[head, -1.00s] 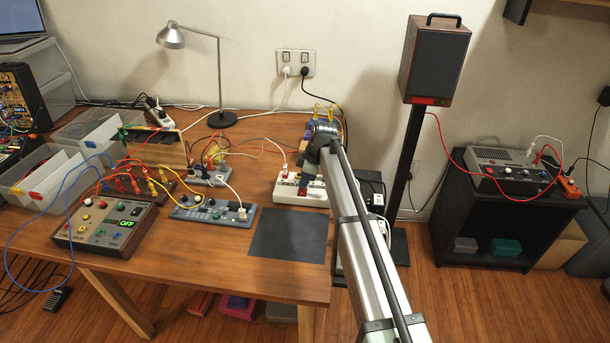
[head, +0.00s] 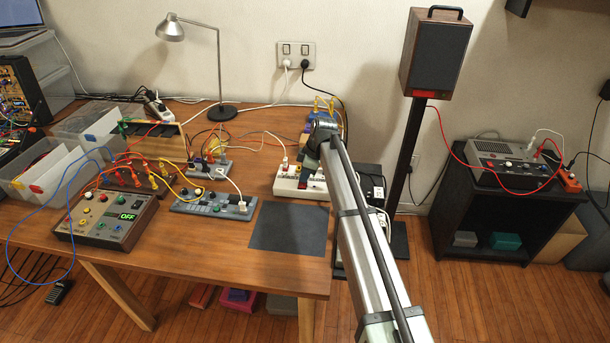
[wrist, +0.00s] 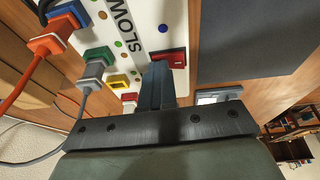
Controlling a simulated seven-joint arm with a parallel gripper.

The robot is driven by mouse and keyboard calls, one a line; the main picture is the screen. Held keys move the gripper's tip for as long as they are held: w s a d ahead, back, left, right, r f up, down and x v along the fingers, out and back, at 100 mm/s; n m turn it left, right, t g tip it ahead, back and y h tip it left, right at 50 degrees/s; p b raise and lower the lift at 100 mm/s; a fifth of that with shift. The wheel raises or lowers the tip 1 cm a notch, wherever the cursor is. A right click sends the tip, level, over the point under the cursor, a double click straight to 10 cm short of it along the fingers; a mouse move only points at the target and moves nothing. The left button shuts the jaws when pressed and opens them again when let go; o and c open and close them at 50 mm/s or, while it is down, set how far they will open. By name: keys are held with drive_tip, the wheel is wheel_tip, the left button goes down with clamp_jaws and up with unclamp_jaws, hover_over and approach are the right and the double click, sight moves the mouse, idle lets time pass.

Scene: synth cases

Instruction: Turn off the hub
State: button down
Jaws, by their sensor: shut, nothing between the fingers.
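A white box (head: 287,187) with coloured plugs and switches stands near the table's right edge; no label in view names it as the hub. In the wrist view its white face (wrist: 150,14) carries the letters SLOW, coloured dots, a red switch (wrist: 173,59) and a yellow switch (wrist: 118,81). My gripper (wrist: 160,68) is shut and empty. Its fingertips are right beside the red switch, partly covering its near side; I cannot tell if they touch. In the head view my gripper (head: 309,165) is over the box's right part, which my arm partly hides.
Orange (wrist: 52,36) and green (wrist: 97,57) plugs with cables stand in the box beside my fingers. A dark mat (head: 288,233) lies clear in front. A grey strip (head: 212,204) and a control box reading OFF (head: 108,222) stand to the left.

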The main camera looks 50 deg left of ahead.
drive_tip(key=shift+s+d, duration=0.55)
drive_tip(key=shift+r, duration=0.1)
drive_tip(key=s+v, duration=0.1)
drive_tip(key=v, duration=1.2)
drive_tip(key=shift+a+r, duration=0.25)
drive_tip(key=shift+r, duration=0.3)
drive_tip(key=shift+w, duration=0.1)
drive_tip(key=shift+w+a+r, duration=0.25)
drive_tip(key=shift+w+a, duration=0.15)
drive_tip(key=shift+w, duration=0.05)
